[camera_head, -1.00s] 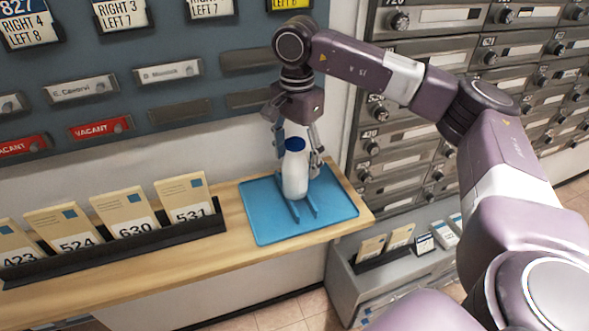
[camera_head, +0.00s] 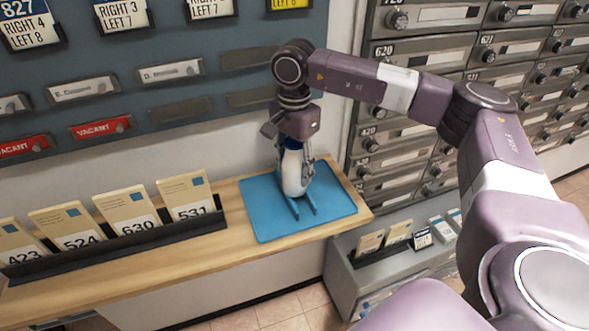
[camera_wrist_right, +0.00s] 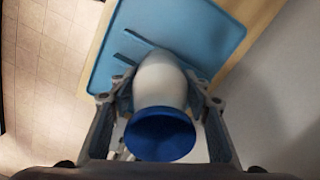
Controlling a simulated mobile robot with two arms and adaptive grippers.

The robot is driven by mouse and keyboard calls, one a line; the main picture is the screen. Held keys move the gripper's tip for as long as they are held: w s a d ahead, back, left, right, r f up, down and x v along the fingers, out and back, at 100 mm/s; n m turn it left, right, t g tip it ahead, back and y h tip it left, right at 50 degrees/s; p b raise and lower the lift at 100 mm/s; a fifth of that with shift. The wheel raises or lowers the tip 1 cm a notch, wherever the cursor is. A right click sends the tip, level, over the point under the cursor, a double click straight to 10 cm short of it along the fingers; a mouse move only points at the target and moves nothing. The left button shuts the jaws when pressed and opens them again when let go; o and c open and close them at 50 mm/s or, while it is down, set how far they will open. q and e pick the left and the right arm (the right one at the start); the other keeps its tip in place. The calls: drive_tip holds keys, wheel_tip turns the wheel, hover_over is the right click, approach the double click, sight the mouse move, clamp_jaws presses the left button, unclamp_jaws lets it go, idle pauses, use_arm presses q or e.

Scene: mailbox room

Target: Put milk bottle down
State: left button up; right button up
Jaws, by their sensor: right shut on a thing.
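The milk bottle (camera_head: 293,174) is white with a blue cap and stands upright at the blue tray (camera_head: 330,211) on the wooden shelf. My right gripper (camera_head: 294,170) reaches down from above and is shut on the bottle, with a finger on each side. In the right wrist view the bottle (camera_wrist_right: 160,82) sits between the two fingers, its blue cap toward the camera and the tray (camera_wrist_right: 205,30) below. I cannot tell whether the bottle's base touches the tray. My left gripper is not in view.
A black holder (camera_head: 120,245) with several numbered cards stands on the shelf (camera_head: 240,222) left of the tray. Metal mailboxes (camera_head: 400,150) rise at the right. Below them is a grey cabinet (camera_head: 350,285) with cards. The tray's front right part is clear.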

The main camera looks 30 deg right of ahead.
clamp_jaws()
drive_tip(key=shift+r, duration=0.15)
drive_tip(key=shift+w+r, duration=0.1)
drive_tip(key=shift+r, duration=0.55)
wheel_tip(320, 180, up, 10)
drive_tip(key=shift+r+b, duration=0.15)
drive_tip(key=shift+b, duration=1.05)
wheel_tip(320, 180, up, 8)
drive_tip(key=p, duration=0.2)
drive_tip(key=s+a+f+n, duration=0.6)
drive_tip(key=s+f+n, duration=0.1)
drive_tip(key=f, duration=0.3)
drive_tip(key=s+a+f+n, duration=0.7)
drive_tip(key=s+f+n, duration=0.1)
drive_tip(key=f, duration=0.2)
drive_tip(key=shift+a, duration=0.2)
